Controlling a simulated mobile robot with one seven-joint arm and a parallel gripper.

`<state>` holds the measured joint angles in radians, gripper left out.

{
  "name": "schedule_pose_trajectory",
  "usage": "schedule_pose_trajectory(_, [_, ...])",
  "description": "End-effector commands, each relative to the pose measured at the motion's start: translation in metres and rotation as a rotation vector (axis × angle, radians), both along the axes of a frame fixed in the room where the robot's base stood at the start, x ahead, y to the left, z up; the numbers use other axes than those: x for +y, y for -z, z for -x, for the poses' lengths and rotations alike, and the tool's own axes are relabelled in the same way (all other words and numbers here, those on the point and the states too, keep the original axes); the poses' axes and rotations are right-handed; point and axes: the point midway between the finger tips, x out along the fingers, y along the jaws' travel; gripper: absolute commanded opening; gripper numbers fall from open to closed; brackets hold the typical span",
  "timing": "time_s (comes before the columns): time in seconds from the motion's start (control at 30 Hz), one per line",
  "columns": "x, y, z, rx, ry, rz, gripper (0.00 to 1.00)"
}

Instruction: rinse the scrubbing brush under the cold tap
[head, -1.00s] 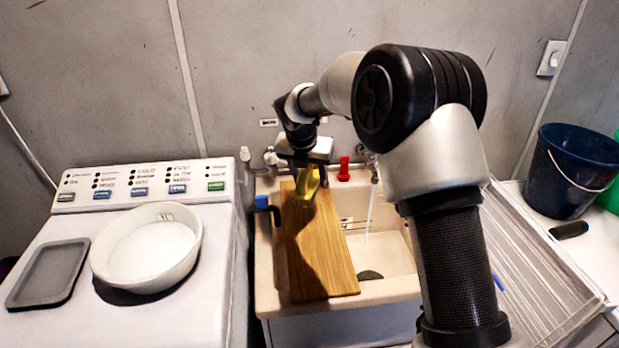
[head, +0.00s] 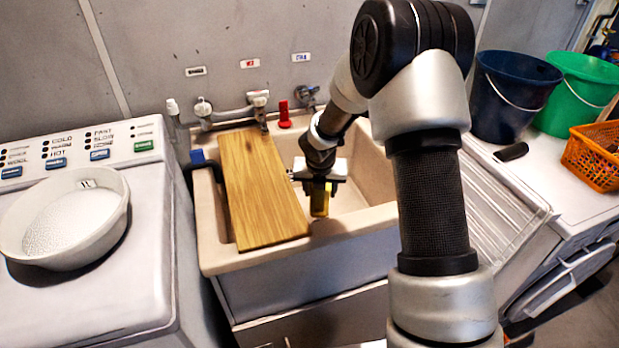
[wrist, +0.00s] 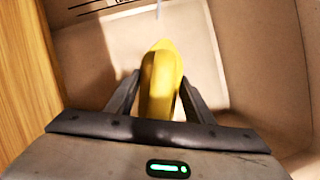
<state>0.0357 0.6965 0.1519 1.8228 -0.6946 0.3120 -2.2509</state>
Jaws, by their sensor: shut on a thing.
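My gripper (head: 319,188) is shut on the yellow scrubbing brush (head: 320,204), which hangs below it over the open right part of the sink (head: 350,222). In the wrist view the brush (wrist: 160,85) sits between both fingers (wrist: 160,78), pointing away from the camera; its bristles cannot be made out. The cold tap (head: 307,95), under a blue-lettered label, is on the back wall behind my arm.
A wooden board (head: 262,190) covers the sink's left part, close beside my gripper. A red object (head: 284,114) stands at the back rim. A washing machine with a white bowl (head: 62,215) is left. A ribbed drainer (head: 500,190), buckets (head: 513,95) and an orange basket (head: 597,155) are right.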

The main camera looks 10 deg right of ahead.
Motion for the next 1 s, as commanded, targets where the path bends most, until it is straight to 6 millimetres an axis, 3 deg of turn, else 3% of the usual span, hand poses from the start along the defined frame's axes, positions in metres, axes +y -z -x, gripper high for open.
schedule_pose_trajectory(0.03, [-0.001,0.013,0.001,-0.001,0.0,-0.001,0.3])
schedule_pose_trajectory(0.1, [-0.003,0.02,0.002,0.0,0.0,-0.001,0.3])
schedule_pose_trajectory(0.43, [-0.005,0.028,-0.005,0.001,-0.001,-0.002,0.3])
schedule_pose_trajectory(1.0, [-0.005,0.04,-0.06,0.0,0.001,-0.004,0.3])
